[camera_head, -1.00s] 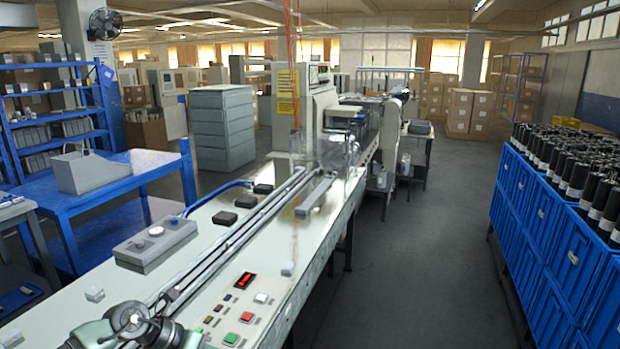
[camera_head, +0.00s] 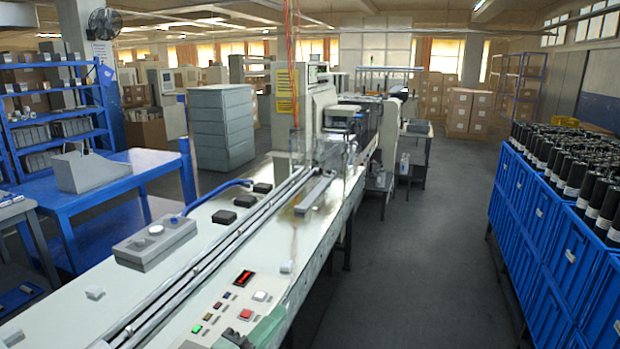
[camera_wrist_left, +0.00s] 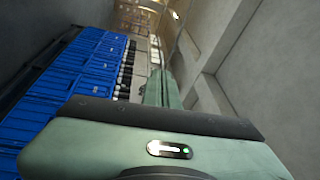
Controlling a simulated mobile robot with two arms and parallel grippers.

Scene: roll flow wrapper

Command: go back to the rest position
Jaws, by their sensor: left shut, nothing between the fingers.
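My left gripper (camera_wrist_left: 158,88) shows in the left wrist view as a narrow pale-green pair of fingers beyond the green wrist housing. It is shut and holds nothing. In the head view, only a green and black part of my left arm (camera_head: 262,332) shows at the bottom edge. My right gripper is not in view.
The long white machine table (camera_head: 225,262) carries rails, a grey box (camera_head: 155,245) and a red button (camera_head: 245,314). Blue crates (camera_head: 540,225) holding black rolls stand at the right and also show in the left wrist view (camera_wrist_left: 75,75). Clear floor (camera_head: 420,260) lies between.

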